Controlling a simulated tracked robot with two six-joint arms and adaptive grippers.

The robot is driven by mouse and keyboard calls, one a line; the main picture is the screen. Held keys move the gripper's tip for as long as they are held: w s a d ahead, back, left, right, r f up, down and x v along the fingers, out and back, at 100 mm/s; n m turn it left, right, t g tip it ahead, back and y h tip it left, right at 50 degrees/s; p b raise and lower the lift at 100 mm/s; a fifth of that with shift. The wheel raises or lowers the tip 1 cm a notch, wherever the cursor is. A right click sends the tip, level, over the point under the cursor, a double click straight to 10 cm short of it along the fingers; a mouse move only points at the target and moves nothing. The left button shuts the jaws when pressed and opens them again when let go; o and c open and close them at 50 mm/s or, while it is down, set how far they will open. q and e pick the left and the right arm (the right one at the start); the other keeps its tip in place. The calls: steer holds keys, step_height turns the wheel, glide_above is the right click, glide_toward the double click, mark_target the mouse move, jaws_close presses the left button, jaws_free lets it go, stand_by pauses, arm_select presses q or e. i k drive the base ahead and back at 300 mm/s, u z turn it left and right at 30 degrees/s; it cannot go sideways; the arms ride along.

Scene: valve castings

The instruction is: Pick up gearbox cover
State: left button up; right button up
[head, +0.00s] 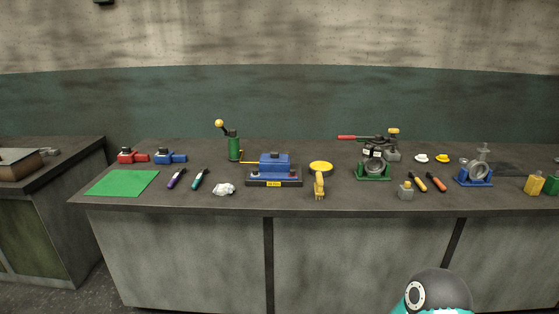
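No part in the head view is clearly marked as the gearbox cover, and I cannot tell for sure which one it is. A round yellow disc-like part (321,166) lies near the middle of the long workbench (340,206). A yellow part with a narrow body (319,186) stands just in front of it. A small white cap (421,158) and a small yellow cap (442,158) sit further right, towards the back. Neither of my grippers is in view. Only a dark and teal joint of my arm shows at the bottom right, below the bench front.
A blue device (274,163) stands left of the yellow disc. Green (373,170) and blue (474,176) fixtures holding round metal castings stand to the right. A green mat (122,183) lies at the left. Tools and small parts are scattered between. The bench's front strip is mostly clear.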

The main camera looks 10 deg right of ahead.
mark_target(274, 156)
steer(key=u, duration=0.1)
steer(key=i, duration=0.95)
steer(key=z, duration=0.1)
